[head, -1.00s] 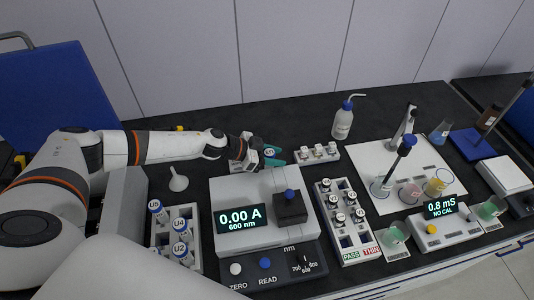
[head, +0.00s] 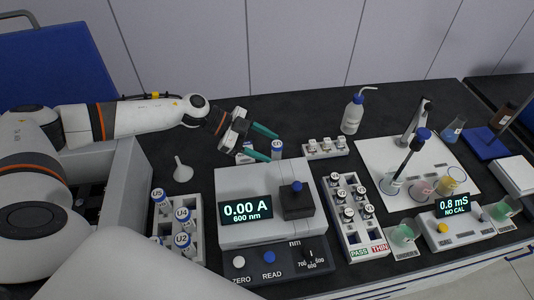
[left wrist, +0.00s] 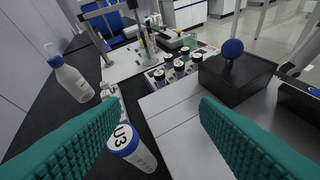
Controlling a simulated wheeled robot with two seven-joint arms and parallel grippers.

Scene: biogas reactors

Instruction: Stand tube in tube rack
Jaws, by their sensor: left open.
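A capped tube marked U3 (head: 277,148) stands upright behind the photometer; it shows larger in the left wrist view (left wrist: 131,148), low between the fingers. My left gripper (head: 273,146) is open, its teal fingers on either side of the tube's upper part in the head view. In the left wrist view the open fingers (left wrist: 160,100) show no grip on it. The white tube rack (head: 197,231) at lower left holds tubes U5 (head: 160,199), U4 (head: 183,216) and U2 (head: 182,241); its lower left part is hidden by my arm. My right gripper is not in view.
The photometer (head: 235,184) stands between the rack and a PASS/THIN vial rack (head: 350,222). A small vial holder (head: 325,149) and wash bottle (head: 352,114) are right of the gripper. A funnel (head: 183,170) stands left.

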